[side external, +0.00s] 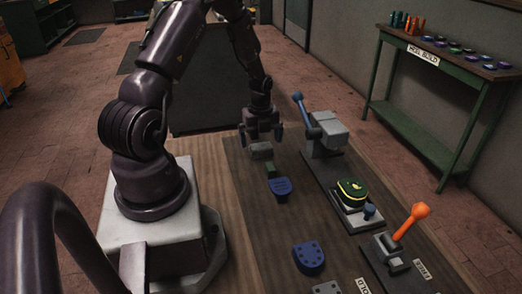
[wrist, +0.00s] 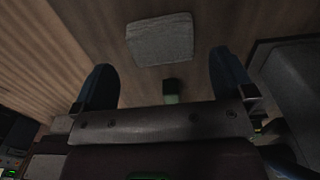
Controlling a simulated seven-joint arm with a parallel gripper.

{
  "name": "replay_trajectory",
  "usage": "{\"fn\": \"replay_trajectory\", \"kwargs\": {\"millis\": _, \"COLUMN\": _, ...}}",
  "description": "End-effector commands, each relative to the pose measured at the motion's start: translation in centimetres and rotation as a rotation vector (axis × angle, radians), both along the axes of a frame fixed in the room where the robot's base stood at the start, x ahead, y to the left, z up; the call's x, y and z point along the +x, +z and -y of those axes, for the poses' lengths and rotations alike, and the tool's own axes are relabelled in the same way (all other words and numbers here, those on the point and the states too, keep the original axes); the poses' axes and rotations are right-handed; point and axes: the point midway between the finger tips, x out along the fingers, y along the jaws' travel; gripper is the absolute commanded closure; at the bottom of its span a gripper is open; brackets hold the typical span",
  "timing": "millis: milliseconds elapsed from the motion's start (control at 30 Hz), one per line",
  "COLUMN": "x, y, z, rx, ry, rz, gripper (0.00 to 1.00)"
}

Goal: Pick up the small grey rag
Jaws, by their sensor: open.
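The small grey rag (side external: 261,152) lies flat on the wooden bench top, just below my gripper in the side view. In the wrist view the rag (wrist: 160,38) is a pale grey rounded rectangle, ahead of the fingertips. My gripper (side external: 261,134) points down above the rag with its fingers apart and nothing between them. In the wrist view both dark blue fingers of my gripper (wrist: 162,68) show, spread wide. No contact with the rag shows.
A small green block (side external: 270,168) stands close to the rag, with a blue heel piece (side external: 280,188) beside it. A grey press with a blue lever (side external: 326,134) is to the right. An orange-handled device (side external: 400,245) and another blue heel piece (side external: 309,258) are nearer the camera.

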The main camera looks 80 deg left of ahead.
Motion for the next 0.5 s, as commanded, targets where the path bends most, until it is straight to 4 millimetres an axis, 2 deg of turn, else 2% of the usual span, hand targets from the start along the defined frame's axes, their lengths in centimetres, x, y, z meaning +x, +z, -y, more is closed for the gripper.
{"fn": "replay_trajectory", "kwargs": {"millis": 100, "x": 0.3, "y": -2.1, "z": 0.3, "rx": -0.002, "ry": -0.002, "rz": -0.004, "gripper": 0.00}}
{"fn": "replay_trajectory", "kwargs": {"millis": 200, "x": 0.2, "y": -3.2, "z": 0.2, "rx": -0.003, "ry": 0.002, "rz": -0.003, "gripper": 0.00}}
{"fn": "replay_trajectory", "kwargs": {"millis": 500, "x": 0.2, "y": -3.8, "z": 0.1, "rx": 0.000, "ry": 0.001, "rz": -0.001, "gripper": 0.00}}
